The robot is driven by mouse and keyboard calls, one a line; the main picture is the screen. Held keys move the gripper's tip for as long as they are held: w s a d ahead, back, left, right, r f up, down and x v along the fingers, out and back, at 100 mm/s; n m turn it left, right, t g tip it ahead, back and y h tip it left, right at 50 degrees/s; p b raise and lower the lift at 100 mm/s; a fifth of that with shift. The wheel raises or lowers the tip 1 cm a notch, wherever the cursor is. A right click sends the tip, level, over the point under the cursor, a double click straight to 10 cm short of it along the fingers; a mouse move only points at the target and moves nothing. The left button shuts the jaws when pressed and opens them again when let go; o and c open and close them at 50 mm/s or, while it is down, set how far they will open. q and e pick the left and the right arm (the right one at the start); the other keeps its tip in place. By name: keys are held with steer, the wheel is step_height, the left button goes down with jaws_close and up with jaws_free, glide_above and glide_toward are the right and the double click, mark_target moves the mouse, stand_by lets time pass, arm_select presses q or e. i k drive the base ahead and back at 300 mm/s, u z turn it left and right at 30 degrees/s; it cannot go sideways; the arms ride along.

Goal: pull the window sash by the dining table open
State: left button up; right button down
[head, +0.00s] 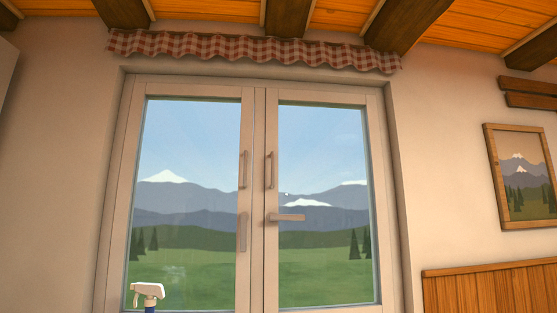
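The window fills the middle of the head view. It has a left sash (247,125) and a right sash (271,120), and both look shut in the frame. Each sash carries a vertical pull near the middle, the left pull (243,170) and the right pull (270,170). Below them, the left lever handle (243,232) points down and the right lever handle (288,217) lies level, pointing right. Neither of my grippers is in view. The dining table is not in view.
A spray bottle (148,293) with a white head shows at the bottom left, in front of the glass. A checked valance (250,48) hangs above the window. A framed picture (522,177) and wood panelling (490,287) are on the right wall.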

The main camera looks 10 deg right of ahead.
mark_target(385, 304)
steer(key=z, duration=1)
steer(key=i, duration=0.15)
steer(key=u, duration=0.2)
